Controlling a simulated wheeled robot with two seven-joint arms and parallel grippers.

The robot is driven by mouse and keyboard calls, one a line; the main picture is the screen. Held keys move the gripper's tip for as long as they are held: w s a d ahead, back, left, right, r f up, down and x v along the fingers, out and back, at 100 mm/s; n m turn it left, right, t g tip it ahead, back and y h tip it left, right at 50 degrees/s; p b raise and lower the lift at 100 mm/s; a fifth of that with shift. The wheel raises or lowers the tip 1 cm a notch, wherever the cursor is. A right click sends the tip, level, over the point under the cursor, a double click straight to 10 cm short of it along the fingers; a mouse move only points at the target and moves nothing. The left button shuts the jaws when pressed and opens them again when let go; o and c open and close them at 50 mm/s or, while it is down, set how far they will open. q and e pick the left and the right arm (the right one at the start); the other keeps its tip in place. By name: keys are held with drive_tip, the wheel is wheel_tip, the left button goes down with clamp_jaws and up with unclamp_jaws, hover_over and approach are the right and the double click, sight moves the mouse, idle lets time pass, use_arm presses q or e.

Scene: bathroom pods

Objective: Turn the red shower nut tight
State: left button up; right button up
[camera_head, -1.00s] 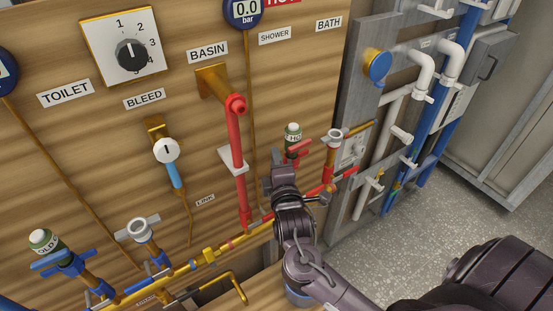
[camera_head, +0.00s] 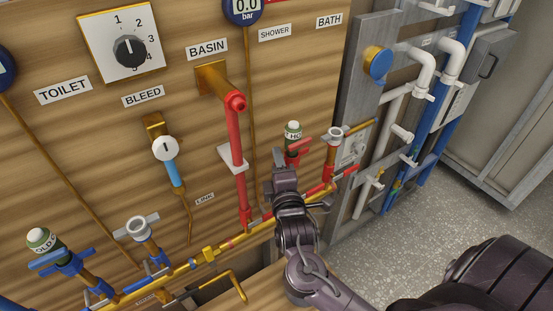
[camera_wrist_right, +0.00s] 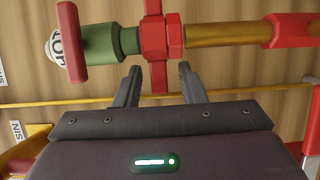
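The red nut (camera_wrist_right: 160,35) is at the centre top of the right wrist view. It sits on the fitting between a green valve body (camera_wrist_right: 103,44) and a brass pipe (camera_wrist_right: 222,34). My right gripper (camera_wrist_right: 159,72) is open, with one finger on each side of the lower part of the nut. Gaps show between the fingers and the nut, so it does not look gripped. In the head view my right gripper (camera_head: 284,172) is just below the green-topped hot valve (camera_head: 293,133) and largely hides the nut there. My left gripper is not in view.
A red valve handle (camera_wrist_right: 71,42) stands beside the green body. A red vertical pipe (camera_head: 237,150) is left of my gripper, and a red fitting with a grey ring (camera_head: 335,137) is to its right. A yellow pipe (camera_head: 208,254) runs low along the wooden panel.

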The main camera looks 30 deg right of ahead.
drive_tip(key=b+v, duration=0.1)
drive_tip(key=v, duration=0.4)
drive_tip(key=shift+s+a, duration=0.15)
drive_tip(key=shift+s, duration=0.25)
